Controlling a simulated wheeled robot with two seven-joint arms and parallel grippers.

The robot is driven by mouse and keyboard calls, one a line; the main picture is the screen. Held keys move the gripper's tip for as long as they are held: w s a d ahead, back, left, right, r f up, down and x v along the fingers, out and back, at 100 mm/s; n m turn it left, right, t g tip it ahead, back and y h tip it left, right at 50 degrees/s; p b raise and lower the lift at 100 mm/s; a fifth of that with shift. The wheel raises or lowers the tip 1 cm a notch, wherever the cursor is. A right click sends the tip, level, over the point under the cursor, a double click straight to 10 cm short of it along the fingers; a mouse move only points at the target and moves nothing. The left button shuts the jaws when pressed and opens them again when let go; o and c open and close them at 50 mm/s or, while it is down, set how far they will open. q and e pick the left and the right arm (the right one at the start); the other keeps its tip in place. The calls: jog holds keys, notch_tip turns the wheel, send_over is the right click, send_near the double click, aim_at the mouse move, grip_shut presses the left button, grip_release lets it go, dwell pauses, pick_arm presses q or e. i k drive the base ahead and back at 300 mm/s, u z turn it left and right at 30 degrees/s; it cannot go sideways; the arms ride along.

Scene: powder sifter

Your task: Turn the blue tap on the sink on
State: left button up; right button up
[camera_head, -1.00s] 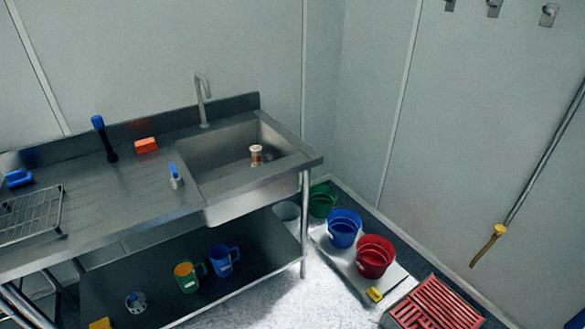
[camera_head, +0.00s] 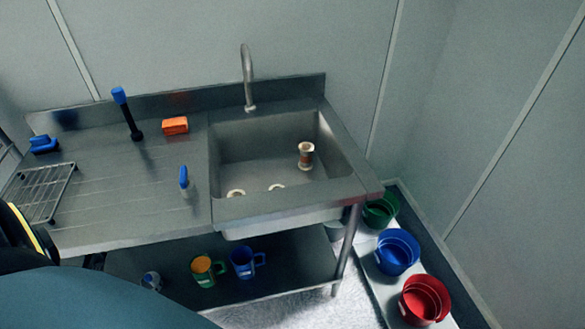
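The steel sink (camera_head: 230,165) is set into the right end of a metal counter. A curved grey spout (camera_head: 247,75) rises behind its basin. A small fitting with an upright blue handle (camera_head: 184,177) stands on the counter just left of the basin; it looks like the blue tap, but its setting is too small to tell. No water shows at the spout. Neither of my grippers is in view. A dark rounded part with a yellow stripe at the left edge and a teal shape at the bottom left look like parts of me.
On the counter are a blue-headed brush (camera_head: 127,113), an orange block (camera_head: 175,126), a blue item (camera_head: 44,144) and a wire rack (camera_head: 42,190). A brown-and-white cup-like item (camera_head: 306,155) is in the basin. Mugs (camera_head: 243,263) stand on the lower shelf. Buckets (camera_head: 397,252) stand at right.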

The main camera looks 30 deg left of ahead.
aim_at(184, 182)
jog(key=u, duration=0.65)
jog(key=i, duration=1.1)
jog(key=u, duration=0.9)
